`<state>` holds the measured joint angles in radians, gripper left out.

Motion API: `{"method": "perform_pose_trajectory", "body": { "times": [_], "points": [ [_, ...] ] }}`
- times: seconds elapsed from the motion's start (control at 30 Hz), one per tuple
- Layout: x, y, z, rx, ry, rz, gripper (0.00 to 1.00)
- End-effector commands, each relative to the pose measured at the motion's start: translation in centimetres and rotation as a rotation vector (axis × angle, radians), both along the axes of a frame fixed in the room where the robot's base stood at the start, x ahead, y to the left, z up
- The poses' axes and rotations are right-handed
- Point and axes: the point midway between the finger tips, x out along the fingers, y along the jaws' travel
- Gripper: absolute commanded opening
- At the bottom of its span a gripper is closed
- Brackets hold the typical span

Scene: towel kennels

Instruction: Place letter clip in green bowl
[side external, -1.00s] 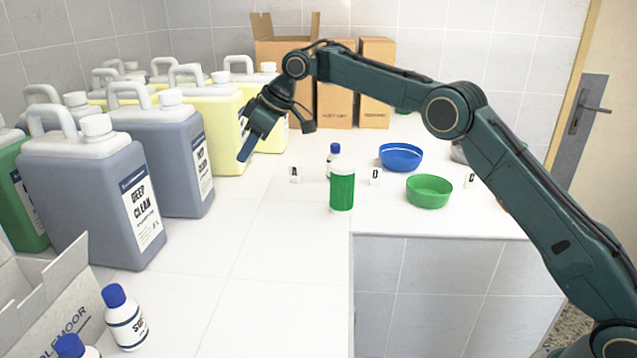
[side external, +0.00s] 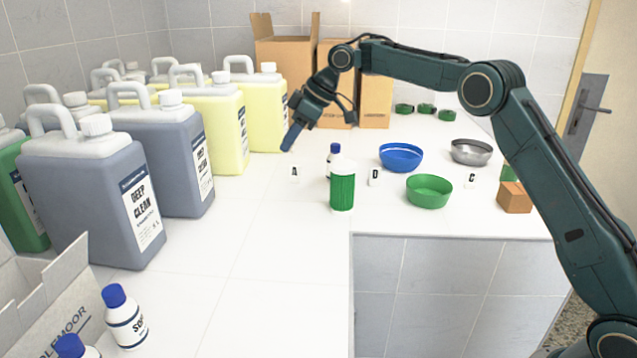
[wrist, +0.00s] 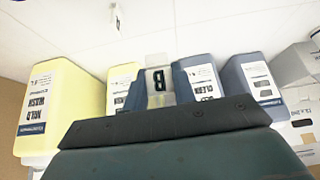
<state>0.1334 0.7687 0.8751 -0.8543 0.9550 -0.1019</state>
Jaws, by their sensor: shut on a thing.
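My gripper (side external: 292,135) is above the counter, left of the bowls, with its blue fingers pointing down. In the wrist view my gripper (wrist: 158,88) is shut on a small clear-and-white letter clip marked B (wrist: 158,79). That clip cannot be made out in the side view. The green bowl (side external: 428,200) stands on the counter to the right of my gripper and looks empty. Other letter clips stand on the counter: A (side external: 295,174), D (side external: 374,177) and C (side external: 471,181).
A green-ribbed container (side external: 342,192) and a small blue-capped bottle (side external: 333,150) stand between my gripper and the green bowl. A blue bowl (side external: 401,159) and a metal bowl (side external: 471,153) are behind it. Large jugs (side external: 175,155) line the left; cardboard boxes (side external: 376,95) stand behind.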

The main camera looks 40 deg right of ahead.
Motion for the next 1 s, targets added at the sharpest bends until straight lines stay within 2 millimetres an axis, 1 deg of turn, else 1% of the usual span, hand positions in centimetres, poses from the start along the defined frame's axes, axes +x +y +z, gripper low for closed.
{"method": "perform_pose_trajectory", "body": {
  "times": [0.03, 0.2, 0.37, 0.5, 0.6, 0.73, 0.8, 0.9, 1.0],
  "points": [
    [-0.7, -1.9, 0.2, 0.0, 0.0, -0.004, 0.05],
    [-3.5, -7.1, 0.7, 0.001, 0.0, 0.009, 0.05],
    [-6.9, -11.6, 1.1, 0.0, 0.0, 0.024, 0.05],
    [-10.3, -15.0, 1.4, 0.001, -0.001, 0.037, 0.05],
    [-12.9, -17.2, 1.6, 0.001, -0.001, 0.044, 0.05],
    [-16.4, -19.4, 1.9, 0.001, -0.001, 0.054, 0.05],
    [-18.1, -20.3, 2.0, 0.001, -0.001, 0.059, 0.05],
    [-20.2, -21.2, 2.2, 0.0, -0.001, 0.065, 0.05],
    [-21.7, -21.7, 2.3, 0.0, -0.001, 0.071, 0.05]
  ]
}}
